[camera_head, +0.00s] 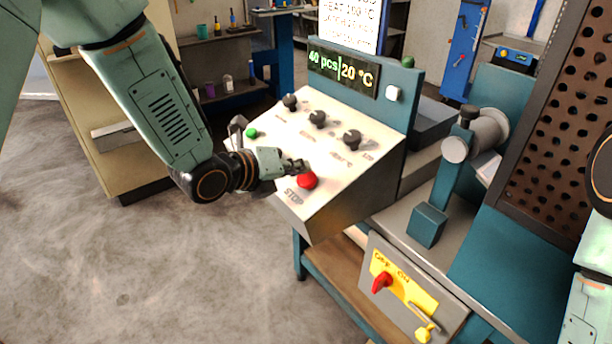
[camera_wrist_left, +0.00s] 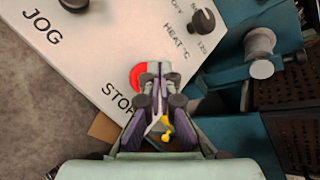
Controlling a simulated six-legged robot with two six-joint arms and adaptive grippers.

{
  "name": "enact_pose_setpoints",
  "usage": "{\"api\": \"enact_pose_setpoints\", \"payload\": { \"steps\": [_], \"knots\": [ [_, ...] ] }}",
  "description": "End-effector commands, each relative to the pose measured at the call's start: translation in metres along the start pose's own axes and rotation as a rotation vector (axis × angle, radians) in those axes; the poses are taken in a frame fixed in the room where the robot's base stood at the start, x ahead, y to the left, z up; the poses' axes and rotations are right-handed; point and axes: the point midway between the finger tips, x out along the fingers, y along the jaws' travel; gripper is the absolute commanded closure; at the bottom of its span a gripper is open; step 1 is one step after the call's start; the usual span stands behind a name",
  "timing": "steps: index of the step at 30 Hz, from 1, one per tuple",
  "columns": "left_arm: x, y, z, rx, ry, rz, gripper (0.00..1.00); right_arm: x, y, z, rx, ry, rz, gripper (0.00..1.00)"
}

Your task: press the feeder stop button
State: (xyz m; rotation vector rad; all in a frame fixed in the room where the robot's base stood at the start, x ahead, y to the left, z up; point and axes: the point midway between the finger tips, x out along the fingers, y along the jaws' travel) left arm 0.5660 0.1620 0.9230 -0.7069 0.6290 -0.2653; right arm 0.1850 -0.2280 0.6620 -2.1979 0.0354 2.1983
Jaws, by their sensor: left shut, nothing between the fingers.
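The red stop button (camera_head: 307,180) sits on the sloped white control panel (camera_head: 330,200), beside the printed word STOP. My left gripper (camera_head: 298,165) is shut and empty, with its fingertips at the upper left edge of the button in the head view. In the left wrist view the shut fingertips (camera_wrist_left: 154,68) overlap the right side of the red button (camera_wrist_left: 138,76) and hide part of it. I cannot tell whether they touch it. My right gripper is not in view; only part of my right arm shows at the right edge.
A green button (camera_head: 251,133) and three black knobs (camera_head: 317,119) stand on the same panel. A display (camera_head: 342,73) reads 40 pcs and 20 °C. Below is a switch box with a red handle (camera_head: 382,282). A press-like machine (camera_head: 470,140) stands to the right. Open floor lies left.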

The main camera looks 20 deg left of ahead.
Motion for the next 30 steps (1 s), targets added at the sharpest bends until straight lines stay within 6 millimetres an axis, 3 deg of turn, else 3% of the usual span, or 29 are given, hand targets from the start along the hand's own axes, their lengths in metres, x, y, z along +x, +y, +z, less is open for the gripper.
{"api": "enact_pose_setpoints", "payload": {
  "steps": [20,30],
  "knots": [
    [-0.034,-0.026,0.026,0.0,-0.001,-0.001,1.0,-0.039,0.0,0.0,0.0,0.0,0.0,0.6],
    [-0.035,-0.025,0.025,0.001,0.0,0.0,1.0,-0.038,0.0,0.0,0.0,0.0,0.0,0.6]
  ]
}}
